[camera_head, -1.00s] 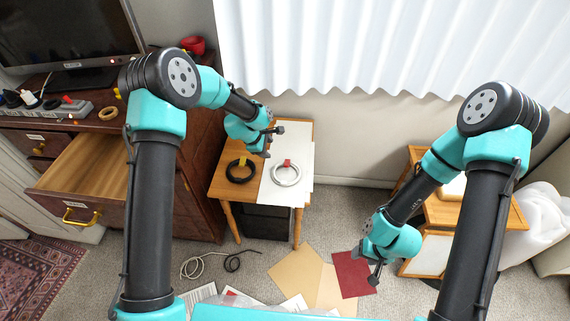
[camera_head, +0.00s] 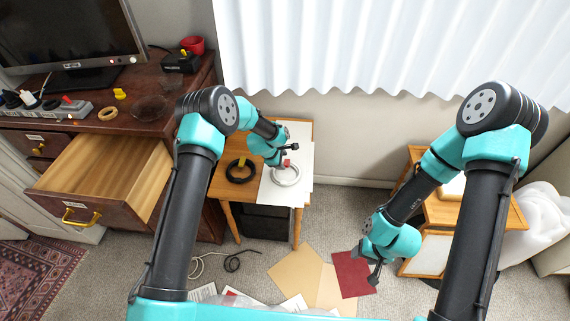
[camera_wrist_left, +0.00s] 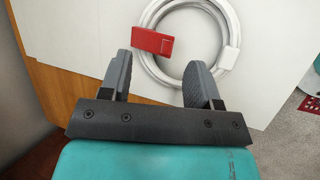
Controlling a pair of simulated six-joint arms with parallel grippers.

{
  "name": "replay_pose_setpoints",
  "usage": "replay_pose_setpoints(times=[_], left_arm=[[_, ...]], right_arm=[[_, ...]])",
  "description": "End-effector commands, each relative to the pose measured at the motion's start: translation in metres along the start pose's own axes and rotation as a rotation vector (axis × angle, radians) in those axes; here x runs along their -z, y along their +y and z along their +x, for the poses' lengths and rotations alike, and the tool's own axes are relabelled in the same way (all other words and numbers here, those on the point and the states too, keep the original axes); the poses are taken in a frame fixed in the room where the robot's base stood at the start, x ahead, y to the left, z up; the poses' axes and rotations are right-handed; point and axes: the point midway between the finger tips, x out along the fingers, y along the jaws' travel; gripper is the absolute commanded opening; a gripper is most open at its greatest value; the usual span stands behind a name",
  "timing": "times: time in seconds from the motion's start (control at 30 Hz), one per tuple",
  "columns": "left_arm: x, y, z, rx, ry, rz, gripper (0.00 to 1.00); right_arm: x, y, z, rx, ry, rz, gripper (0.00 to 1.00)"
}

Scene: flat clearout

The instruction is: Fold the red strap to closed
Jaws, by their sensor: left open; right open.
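The red strap (camera_wrist_left: 152,40) is a small flat red piece on the white cable coil (camera_wrist_left: 233,26). In the left wrist view it sticks out from the left side of the ring, just beyond my left gripper's fingertips. In the head view the red strap (camera_head: 287,162) shows at the top of the coil (camera_head: 286,177), partly behind the gripper. My right gripper (camera_head: 373,268) is open and empty at the right, over the floor by a dark red sheet.
The coil lies on a white board (camera_head: 300,150) on a small wooden table (camera_head: 224,183). A black coil (camera_head: 240,171) with a yellow strap lies to its left. An open drawer (camera_head: 105,170) juts out at the left. Papers (camera_head: 297,270) and a loose cord lie on the floor.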

Motion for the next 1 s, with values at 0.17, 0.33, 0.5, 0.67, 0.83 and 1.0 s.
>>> replay_pose_setpoints(times=[0.17,0.33,0.5,0.67,0.83,1.0], left_arm=[[0.0,0.0,0.025,0.001,0.0,0.001,0.57],[0.0,0.0,0.037,0.0,0.0,0.001,0.57],[0.0,-0.001,0.04,0.001,0.0,0.0,0.57],[0.0,0.0,0.04,0.001,0.0,0.0,0.57],[0.0,0.0,0.039,0.001,0.0,0.0,0.41],[0.0,0.0,0.039,0.001,0.0,0.0,0.25]], right_arm=[[0.0,0.0,0.0,0.0,0.0,0.0,0.53],[0.0,0.0,0.0,0.0,0.0,0.0,0.53],[0.0,0.0,0.0,0.0,0.0,0.0,0.53],[0.0,0.0,0.0,0.0,0.0,0.0,0.53],[0.0,0.0,0.0,0.0,0.0,0.0,0.53],[0.0,0.0,0.0,0.0,0.0,0.0,0.53]])
